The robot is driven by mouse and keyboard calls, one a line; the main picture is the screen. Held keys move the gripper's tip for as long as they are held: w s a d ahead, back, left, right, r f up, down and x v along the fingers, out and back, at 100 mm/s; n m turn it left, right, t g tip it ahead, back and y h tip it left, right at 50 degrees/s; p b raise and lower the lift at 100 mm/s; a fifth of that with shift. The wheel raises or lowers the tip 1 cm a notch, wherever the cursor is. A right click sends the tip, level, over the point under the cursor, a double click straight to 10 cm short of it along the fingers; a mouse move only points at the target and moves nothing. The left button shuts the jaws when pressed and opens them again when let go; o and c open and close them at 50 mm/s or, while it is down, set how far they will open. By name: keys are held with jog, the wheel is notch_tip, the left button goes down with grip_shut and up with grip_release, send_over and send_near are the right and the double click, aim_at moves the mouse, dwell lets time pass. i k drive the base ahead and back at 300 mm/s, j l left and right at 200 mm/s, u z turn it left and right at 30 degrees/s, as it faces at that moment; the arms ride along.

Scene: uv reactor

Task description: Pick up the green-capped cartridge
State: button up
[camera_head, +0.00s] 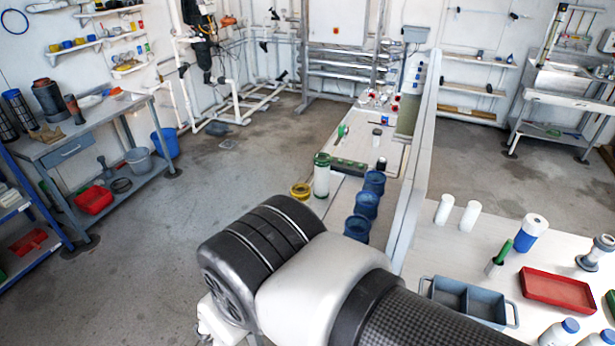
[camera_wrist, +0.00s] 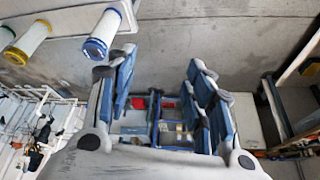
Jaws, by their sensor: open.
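In the head view a pale cartridge with a dark green cap (camera_head: 321,174) stands upright on the bench left of the long rail, beside a yellow ring-shaped piece (camera_head: 300,190). My gripper (camera_wrist: 160,75) shows in the wrist view with its blue-padded fingers wide apart and nothing between them. In the head view my arm fills the lower middle and the gripper is not visible. At the wrist view's upper left are white cylinders with a blue end (camera_wrist: 103,35) and a yellow end (camera_wrist: 28,40). A green-edged piece (camera_wrist: 5,34) is cut off there; I cannot tell whether it is the cartridge.
Blue cups (camera_head: 366,205) stand in a row right of the cartridge, close to the long rail (camera_head: 418,150). The right table holds a blue-grey divided bin (camera_head: 467,300) and a red tray (camera_head: 557,290). Grey floor (camera_head: 215,185) is open to the left.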

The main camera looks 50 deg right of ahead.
aim_at(322, 160)
jog(key=i+j+u, duration=0.15)
jog(key=i+j, duration=1.25)
jog(key=i, duration=0.15)
jog(key=i+l+z, duration=0.25)
jog(key=z, duration=0.2)
jog(key=i+l+z, duration=0.15)
jog(key=i+z, duration=0.15)
jog(key=z, duration=0.2)
jog(key=i+z, duration=0.65)
jog(key=z, duration=0.3)
jog(key=i+j+z, duration=0.25)
jog(key=z, duration=0.2)
jog(key=i+l+z, duration=0.45)
jog(key=i+z, duration=0.15)
jog(key=i, duration=0.15)
jog(key=i+z, duration=0.3)
jog(key=i+l, duration=0.05)
jog(key=i, duration=0.05)
